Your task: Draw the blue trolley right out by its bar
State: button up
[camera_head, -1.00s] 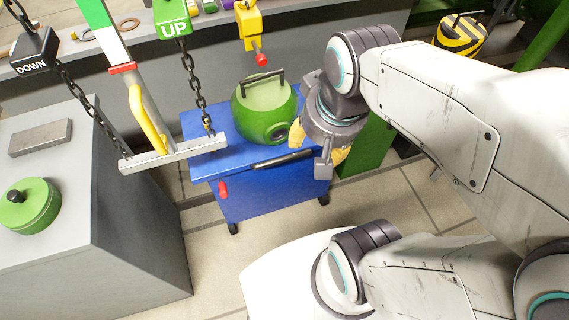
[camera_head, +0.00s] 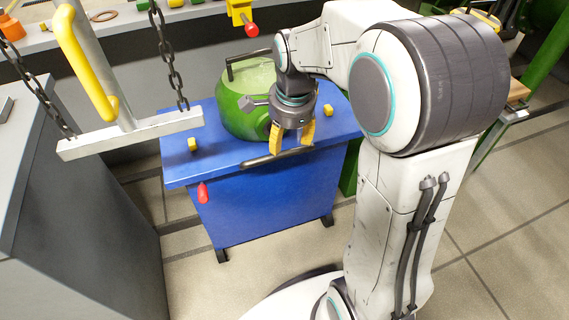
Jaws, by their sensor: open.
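The blue trolley (camera_head: 255,200) stands on the floor between the grey bench and the back counter. Its dark bar (camera_head: 262,160) runs along the front top edge. A green rounded casing (camera_head: 233,106) with a dark handle sits on its top. My gripper (camera_head: 291,150) points down at the bar, with its two yellow fingers apart, one to each side in the picture. The fingertips look at or just above the bar; I cannot tell whether they touch it. My wrist hides part of the casing.
A red grip (camera_head: 203,192) sticks out at the trolley's front left. A chained metal beam (camera_head: 130,135) with a yellow handle hangs at the left. A grey bench (camera_head: 75,230) stands at the left. Tiled floor (camera_head: 490,235) is clear at the right.

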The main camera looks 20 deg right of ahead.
aim_at(285, 155)
jog(key=f+b, duration=0.1)
jog(key=w+f+b, duration=0.1)
jog(key=f+b, duration=0.1)
jog(key=shift+f, duration=0.25)
jog(key=shift+w+f+b, duration=0.25)
jog(key=shift+f+b, duration=0.25)
jog(key=shift+f, duration=0.7)
jog(key=shift+w+f+b, duration=0.2)
jog(key=shift+f+b, duration=0.3)
jog(key=shift+f, duration=0.65)
jog(key=shift+o, duration=0.3)
grip_shut()
